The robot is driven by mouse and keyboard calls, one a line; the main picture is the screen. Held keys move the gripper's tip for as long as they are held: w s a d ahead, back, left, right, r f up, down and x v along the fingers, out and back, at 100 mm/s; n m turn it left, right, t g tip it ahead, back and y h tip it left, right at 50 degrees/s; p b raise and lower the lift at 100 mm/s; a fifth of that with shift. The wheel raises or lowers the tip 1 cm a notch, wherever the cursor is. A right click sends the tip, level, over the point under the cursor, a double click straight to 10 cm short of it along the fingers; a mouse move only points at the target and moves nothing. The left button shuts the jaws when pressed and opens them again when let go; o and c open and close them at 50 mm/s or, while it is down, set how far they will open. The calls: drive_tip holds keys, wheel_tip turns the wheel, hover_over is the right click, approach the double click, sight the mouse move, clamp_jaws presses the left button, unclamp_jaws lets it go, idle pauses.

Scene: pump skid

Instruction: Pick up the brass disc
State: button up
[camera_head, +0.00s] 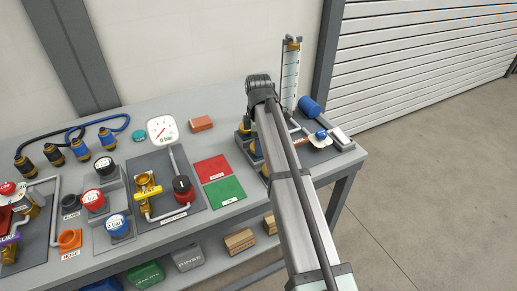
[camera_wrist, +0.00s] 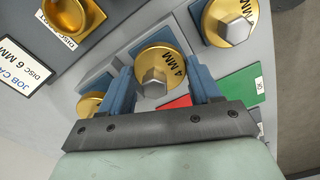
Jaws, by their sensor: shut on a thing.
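A brass disc (camera_wrist: 172,63) marked "4 MM", with a grey hexagonal knob, sits between the blue fingers of my gripper (camera_wrist: 160,73) in the wrist view. My gripper is shut on this disc; the exact contact points are unclear. The disc appears at or close above its grey stand. A second brass disc (camera_wrist: 212,25) with a hex knob is at the upper right, its number hard to read. A third brass disc (camera_wrist: 90,104) is partly hidden by the left finger. In the head view my arm hides the gripper and most of the discs.
A job card (camera_wrist: 20,68) reads "DISC 6 MM". A brass holder (camera_wrist: 75,14) stands at the upper left by a disc label. Red (camera_head: 212,168) and green (camera_head: 224,191) pads lie left of my arm. A gauge column (camera_head: 291,75) and blue cylinder (camera_head: 309,106) stand behind.

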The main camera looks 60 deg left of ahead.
drive_tip(key=shift+r, duration=0.1)
wheel_tip(320, 180, up, 10)
drive_tip(key=shift+f, duration=0.1)
idle(0.5)
drive_tip(key=w+a+f, duration=0.3)
drive_tip(key=w+a, duration=0.3)
drive_tip(key=w, duration=0.4)
drive_tip(key=shift+w+f, duration=0.15)
drive_tip(key=shift+f, duration=1.2)
drive_tip(key=shift+w+f, duration=0.1)
drive_tip(key=shift+f, duration=1.25)
drive_tip(key=shift+f, duration=1.7)
